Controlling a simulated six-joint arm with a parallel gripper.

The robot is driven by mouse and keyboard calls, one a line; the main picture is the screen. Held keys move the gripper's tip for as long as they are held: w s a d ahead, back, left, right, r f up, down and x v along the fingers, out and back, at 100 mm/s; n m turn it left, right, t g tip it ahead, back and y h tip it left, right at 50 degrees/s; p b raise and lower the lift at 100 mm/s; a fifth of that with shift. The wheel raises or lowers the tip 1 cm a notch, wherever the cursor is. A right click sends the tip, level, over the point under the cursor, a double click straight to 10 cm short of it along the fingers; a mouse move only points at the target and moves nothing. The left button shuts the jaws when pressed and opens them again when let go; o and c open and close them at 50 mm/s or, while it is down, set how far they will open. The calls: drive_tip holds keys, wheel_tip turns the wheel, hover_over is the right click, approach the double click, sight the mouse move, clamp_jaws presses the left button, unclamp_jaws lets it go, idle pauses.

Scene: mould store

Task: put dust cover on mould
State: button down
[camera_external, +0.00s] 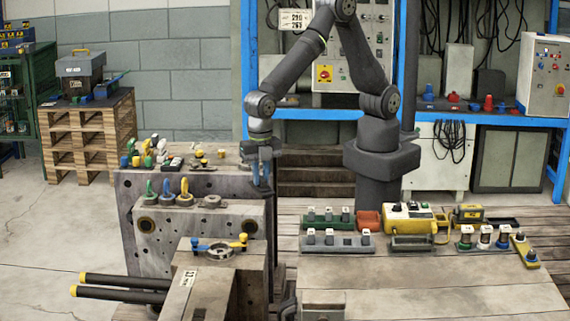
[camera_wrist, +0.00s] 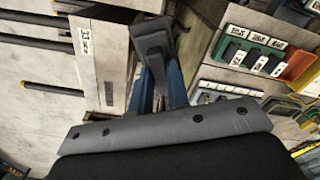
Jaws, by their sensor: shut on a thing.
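My gripper (camera_external: 261,176) hangs fingers-down beside the right end of the large steel mould block (camera_external: 140,243). In the wrist view its blue fingers (camera_wrist: 160,82) are shut on a dark grey piece with a broad flat end (camera_wrist: 153,36), which appears to be the dust cover. In the external view the held piece cannot be made out clearly. A front mould block (camera_external: 252,262) has a round ring (camera_external: 219,251) on top, with blue-and-yellow fittings beside it. I cannot tell which block is the named mould.
Several eyebolts (camera_external: 167,190) and small parts stand on the steel blocks. Black rods (camera_external: 122,288) stick out to the left. The wooden bench (camera_external: 430,285) on the right holds trays, including a grey rack (camera_external: 336,243), and a yellow device (camera_external: 408,217); its front is clear.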

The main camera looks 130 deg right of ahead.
drive_tip(key=s+a+n, duration=0.4)
drive_tip(key=a, duration=0.7)
drive_tip(key=s+a+n, duration=0.4)
drive_tip(key=a, duration=0.6)
drive_tip(key=s+a+n, duration=0.4)
drive_tip(key=s+a, duration=0.1)
drive_tip(key=a, duration=0.6)
drive_tip(key=shift+n, duration=0.3)
drive_tip(key=s+a+f, duration=0.1)
drive_tip(key=a+f, duration=0.1)
drive_tip(key=a, duration=0.2)
drive_tip(key=s+a+f, duration=0.1)
drive_tip(key=a+f, duration=0.1)
drive_tip(key=a, duration=0.1)
drive_tip(key=s+a+f, duration=0.1)
drive_tip(key=a+f, duration=0.1)
drive_tip(key=a, duration=0.2)
drive_tip(key=shift+s+a+f, duration=0.25)
drive_tip(key=shift+a+f, duration=0.05)
drive_tip(key=shift+a, duration=0.05)
drive_tip(key=shift+f, duration=1.85)
drive_tip(key=shift+f, duration=0.15)
drive_tip(key=c, duration=1.4)
unclamp_jaws()
